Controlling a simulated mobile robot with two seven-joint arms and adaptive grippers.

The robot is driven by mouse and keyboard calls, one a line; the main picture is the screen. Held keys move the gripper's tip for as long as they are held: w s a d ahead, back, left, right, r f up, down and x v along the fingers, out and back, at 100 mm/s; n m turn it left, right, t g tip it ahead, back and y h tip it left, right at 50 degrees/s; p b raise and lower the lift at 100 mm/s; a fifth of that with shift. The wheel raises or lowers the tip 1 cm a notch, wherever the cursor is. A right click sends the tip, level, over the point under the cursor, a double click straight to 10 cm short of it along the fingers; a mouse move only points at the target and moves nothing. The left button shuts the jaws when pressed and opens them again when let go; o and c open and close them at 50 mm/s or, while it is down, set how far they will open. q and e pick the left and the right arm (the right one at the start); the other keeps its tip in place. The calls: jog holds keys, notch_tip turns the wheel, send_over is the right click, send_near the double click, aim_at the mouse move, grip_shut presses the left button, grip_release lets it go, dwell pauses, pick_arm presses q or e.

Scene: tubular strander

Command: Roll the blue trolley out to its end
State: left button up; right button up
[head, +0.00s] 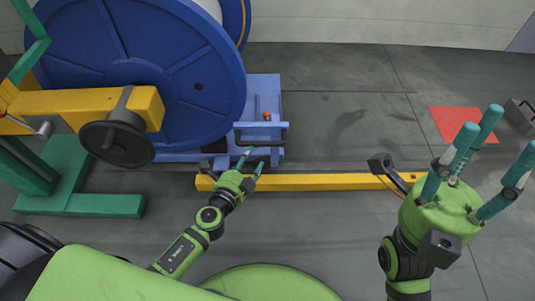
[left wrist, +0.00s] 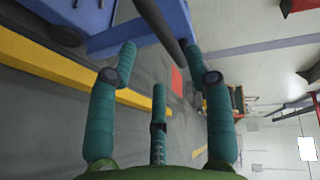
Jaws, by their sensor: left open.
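The blue trolley (head: 262,90) stands on the floor in the head view, beside a large blue reel (head: 198,60). A dark handle bar (head: 268,143) runs across its near end. My left gripper (head: 256,157) is open and empty, with its fingertips just below the bar. In the left wrist view the bar (left wrist: 158,25) passes beyond the spread fingers (left wrist: 165,62), and the blue trolley side (left wrist: 110,38) shows at upper left. I cannot tell whether the fingers touch the bar. My right gripper (head: 496,135) is raised at the right, open and empty.
A yellow rail (head: 320,181) lies along the floor in front of the trolley, with a dark stop-like part (head: 381,166) near its right end. A handwheel (head: 110,143) on a yellow beam and a green frame (head: 95,205) stand left. A red floor patch (head: 460,120) lies right.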

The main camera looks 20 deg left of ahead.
aim_at(260, 145)
pick_arm(q)
jog(key=x, duration=0.7)
jog(key=shift+w+d+r, duration=0.15)
jog(key=shift+w+r, duration=0.05)
jog(key=shift+r, duration=0.05)
grip_shut()
